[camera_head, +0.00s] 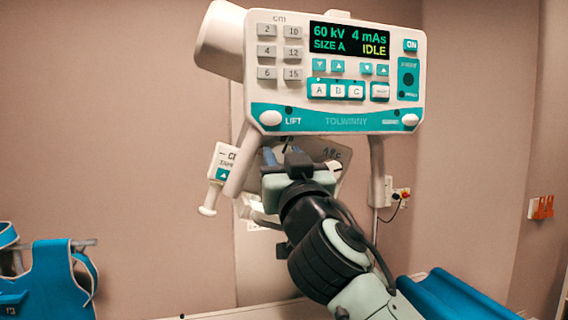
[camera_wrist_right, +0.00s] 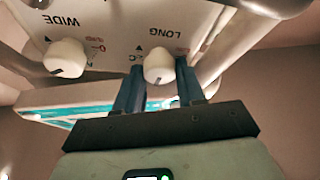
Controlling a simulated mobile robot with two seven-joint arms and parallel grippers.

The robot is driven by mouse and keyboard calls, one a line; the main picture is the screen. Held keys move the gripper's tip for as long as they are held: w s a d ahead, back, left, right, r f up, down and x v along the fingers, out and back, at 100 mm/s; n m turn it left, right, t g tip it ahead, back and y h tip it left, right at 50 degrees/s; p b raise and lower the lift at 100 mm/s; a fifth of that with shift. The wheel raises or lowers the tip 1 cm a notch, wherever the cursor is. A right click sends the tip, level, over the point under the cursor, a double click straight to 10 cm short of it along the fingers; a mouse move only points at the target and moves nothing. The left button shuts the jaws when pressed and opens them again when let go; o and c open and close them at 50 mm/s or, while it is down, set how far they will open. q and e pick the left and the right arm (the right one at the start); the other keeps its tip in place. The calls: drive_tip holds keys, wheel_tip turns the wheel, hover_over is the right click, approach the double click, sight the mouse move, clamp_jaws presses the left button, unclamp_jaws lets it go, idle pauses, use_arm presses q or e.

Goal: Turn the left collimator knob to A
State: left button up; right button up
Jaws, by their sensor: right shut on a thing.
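The collimator panel (camera_wrist_right: 110,28) shows upside down in the right wrist view. It has a LONG knob (camera_wrist_right: 158,64) at the right and a WIDE knob (camera_wrist_right: 66,57) at the left; both are white with a dark mark. Turned upright, the LONG knob is the left one. My right gripper (camera_head: 281,154) reaches up under the console in the head view. Its blue fingers (camera_wrist_right: 160,82) stand on either side of the LONG knob, shut on it. In the head view the gripper hides this knob. The letter its mark points to cannot be read clearly. My left gripper is out of view.
The console (camera_head: 335,70) above the gripper reads 60 kV, 4 mAs, SIZE A, IDLE. Handle bars (camera_head: 378,170) flank the collimator. A white hand switch (camera_head: 217,175) hangs at the left. A blue apron (camera_head: 62,280) is at the lower left.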

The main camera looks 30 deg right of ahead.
drive_tip(key=o, duration=0.8)
drive_tip(key=shift+c, duration=0.2)
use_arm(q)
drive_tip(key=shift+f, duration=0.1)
use_arm(e)
drive_tip(key=shift+s+f, duration=0.1)
drive_tip(key=shift+s+a+f+b, duration=0.2)
drive_tip(key=shift+s+b, duration=0.1)
drive_tip(key=shift+b, duration=0.1)
use_arm(q)
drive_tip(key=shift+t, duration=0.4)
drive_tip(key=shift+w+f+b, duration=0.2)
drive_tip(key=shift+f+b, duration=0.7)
drive_tip(key=shift+b, duration=0.05)
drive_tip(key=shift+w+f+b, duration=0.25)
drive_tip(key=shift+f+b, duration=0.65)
drive_tip(key=shift+b, duration=0.1)
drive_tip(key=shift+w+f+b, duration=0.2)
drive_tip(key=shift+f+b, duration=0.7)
drive_tip(key=shift+b, duration=0.05)
use_arm(e)
drive_tip(key=v, duration=1.2)
drive_tip(key=shift+s, duration=0.2)
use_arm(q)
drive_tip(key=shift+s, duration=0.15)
